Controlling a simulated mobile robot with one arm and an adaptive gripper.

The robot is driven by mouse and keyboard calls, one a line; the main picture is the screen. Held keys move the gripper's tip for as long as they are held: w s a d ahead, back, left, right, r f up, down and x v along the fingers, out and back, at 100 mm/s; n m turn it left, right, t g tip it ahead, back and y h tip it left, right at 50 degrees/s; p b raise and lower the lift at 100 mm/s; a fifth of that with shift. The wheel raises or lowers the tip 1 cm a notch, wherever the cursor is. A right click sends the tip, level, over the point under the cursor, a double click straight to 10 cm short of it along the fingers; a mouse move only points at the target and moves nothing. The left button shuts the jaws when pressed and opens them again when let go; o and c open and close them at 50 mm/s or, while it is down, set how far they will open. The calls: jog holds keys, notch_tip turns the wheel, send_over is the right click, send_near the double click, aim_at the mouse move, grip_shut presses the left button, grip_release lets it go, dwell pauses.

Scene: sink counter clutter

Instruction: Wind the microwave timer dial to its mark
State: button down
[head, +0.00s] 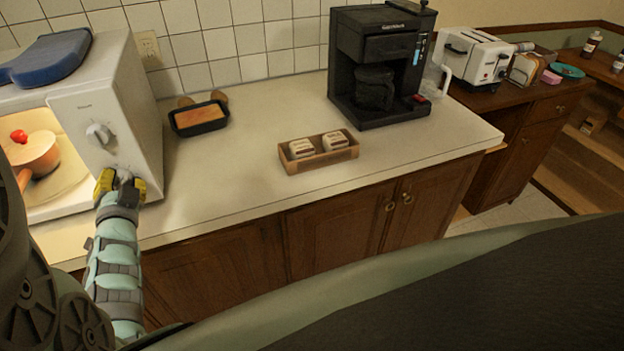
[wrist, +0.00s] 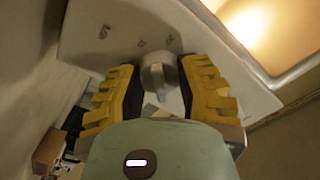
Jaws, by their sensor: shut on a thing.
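The white microwave (head: 140,120) stands at the left end of the counter, its control panel facing me. Its upper dial (head: 98,133) is free. My gripper (head: 121,184) is at the lower dial, low on the panel. In the wrist view my gripper (wrist: 160,92) has its yellow-backed, dark-padded fingers on either side of the grey lower dial (wrist: 157,76), shut on it. Small dark marks (wrist: 141,43) are printed on the panel around this dial; they are too blurred to read. In the head view the fingers mostly hide the lower dial.
A pan (head: 38,153) with a red item sits in the lit microwave cavity. A blue object (head: 48,57) lies on top. A black loaf pan (head: 199,119), a wooden tray (head: 319,160) with two containers and a coffee maker (head: 378,65) stand right. The front counter between is clear.

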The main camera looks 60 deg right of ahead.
jog(key=shift+f+m+b, duration=0.1)
jog(key=shift+m+b, duration=0.2)
jog(key=shift+m, duration=0.2)
jog(key=shift+c, duration=2.4)
grip_release()
jog(key=shift+s, duration=0.1)
jog(key=v, duration=1.1)
jog(key=shift+s+a, duration=0.25)
jog(key=shift+a, duration=0.05)
